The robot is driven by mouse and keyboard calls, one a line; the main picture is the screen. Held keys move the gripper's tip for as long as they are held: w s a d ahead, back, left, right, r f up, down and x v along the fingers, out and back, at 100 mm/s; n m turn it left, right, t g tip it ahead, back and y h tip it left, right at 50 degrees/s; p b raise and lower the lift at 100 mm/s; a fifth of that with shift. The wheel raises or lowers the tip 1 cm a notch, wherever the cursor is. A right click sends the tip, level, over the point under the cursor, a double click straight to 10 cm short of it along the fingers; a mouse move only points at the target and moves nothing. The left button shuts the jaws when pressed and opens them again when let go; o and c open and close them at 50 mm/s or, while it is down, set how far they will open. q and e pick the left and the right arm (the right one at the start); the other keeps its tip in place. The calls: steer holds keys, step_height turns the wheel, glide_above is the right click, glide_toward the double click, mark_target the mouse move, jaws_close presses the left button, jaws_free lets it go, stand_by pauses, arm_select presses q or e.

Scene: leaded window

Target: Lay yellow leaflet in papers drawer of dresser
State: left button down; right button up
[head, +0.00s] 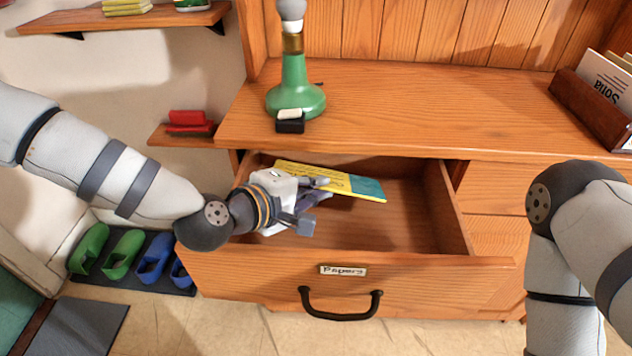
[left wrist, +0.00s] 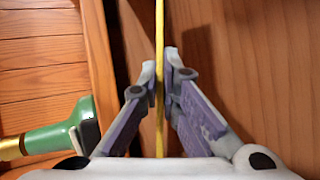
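The yellow leaflet (head: 352,185), with a teal end, is in the head view at the back of the open papers drawer (head: 420,265), whose label reads "Papers" upside down. My left gripper (head: 320,189) is over the drawer and shut on the leaflet. In the left wrist view the leaflet (left wrist: 159,35) shows edge-on between the two fingers of the left gripper (left wrist: 160,72). Whether the leaflet touches the drawer floor is unclear. The drawer is part of the wooden dresser (head: 430,110). My right arm enters at the right; its gripper is out of view.
A green lamp (head: 295,95) and a small black-and-white block (head: 290,121) stand on the dresser top above the drawer. A wooden holder (head: 588,108) with papers is at the right. The drawer's right part looks empty. Shoes (head: 125,254) lie on the floor at left.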

arm_select(q)
steer(key=shift+f, duration=0.3)
arm_select(e)
steer(key=shift+s+f, duration=0.15)
arm_select(q)
steer(key=c, duration=1.8)
jaws_free()
steer(key=shift+r, duration=0.1)
steer(key=shift+r, duration=0.15)
steer(key=p+v, duration=0.2)
steer(key=v, duration=1)
steer(key=shift+r, duration=0.4)
arm_select(e)
steer(key=shift+t, duration=0.6)
steer(key=w+r, duration=0.3)
